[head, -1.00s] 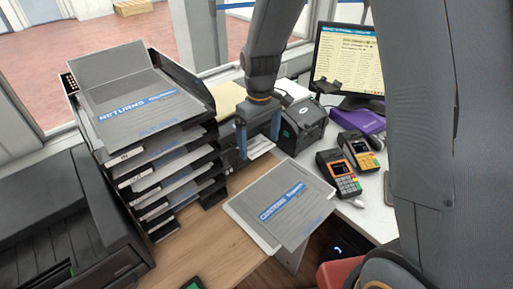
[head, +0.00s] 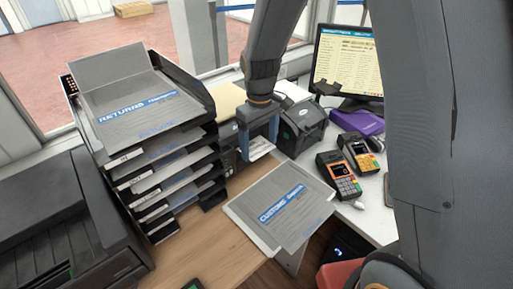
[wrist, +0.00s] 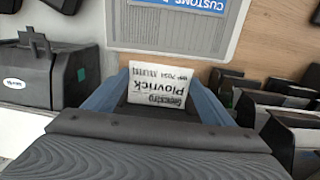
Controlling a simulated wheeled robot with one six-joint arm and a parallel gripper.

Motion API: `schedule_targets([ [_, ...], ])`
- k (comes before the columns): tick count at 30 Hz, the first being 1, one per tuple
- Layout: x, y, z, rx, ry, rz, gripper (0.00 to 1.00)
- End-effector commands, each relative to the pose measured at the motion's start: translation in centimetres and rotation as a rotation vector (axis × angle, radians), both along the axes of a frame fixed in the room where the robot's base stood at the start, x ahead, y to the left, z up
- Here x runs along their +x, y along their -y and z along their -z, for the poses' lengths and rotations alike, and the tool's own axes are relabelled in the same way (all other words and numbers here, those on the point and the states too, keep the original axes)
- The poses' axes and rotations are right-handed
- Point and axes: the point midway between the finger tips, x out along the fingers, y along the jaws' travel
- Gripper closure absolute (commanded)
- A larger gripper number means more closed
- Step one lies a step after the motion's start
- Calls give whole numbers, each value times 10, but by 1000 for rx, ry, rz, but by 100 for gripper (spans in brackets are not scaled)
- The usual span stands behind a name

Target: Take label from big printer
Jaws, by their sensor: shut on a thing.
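My gripper (head: 258,151) is shut on a white printed label (wrist: 157,88), which shows upside-down black text between the two blue-grey fingers in the wrist view. In the head view the label (head: 261,147) is a small white patch between the fingers. A dark printer-like machine (head: 229,138) stands behind the gripper, beside the trays, mostly hidden; I cannot tell whether the label still touches it. A smaller black printer (head: 301,126) stands just right of the gripper, and shows at left in the wrist view (wrist: 28,78).
A stack of black trays (head: 160,180) with papers stands left of the gripper. A customs form pad (head: 283,207) lies in front. Two card terminals (head: 339,174), a purple box (head: 356,120) and a monitor (head: 347,62) are at right. A large black machine (head: 60,215) fills the left.

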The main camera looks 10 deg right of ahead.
Motion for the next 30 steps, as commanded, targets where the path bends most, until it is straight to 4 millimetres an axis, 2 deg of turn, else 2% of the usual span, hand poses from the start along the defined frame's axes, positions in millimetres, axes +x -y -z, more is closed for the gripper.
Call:
schedule_targets([
  [16,-9,6,-27,0,0,0,30],
  [25,-9,6,-34,1,1,0,30],
  [30,-8,5,-48,0,1,0,30],
])
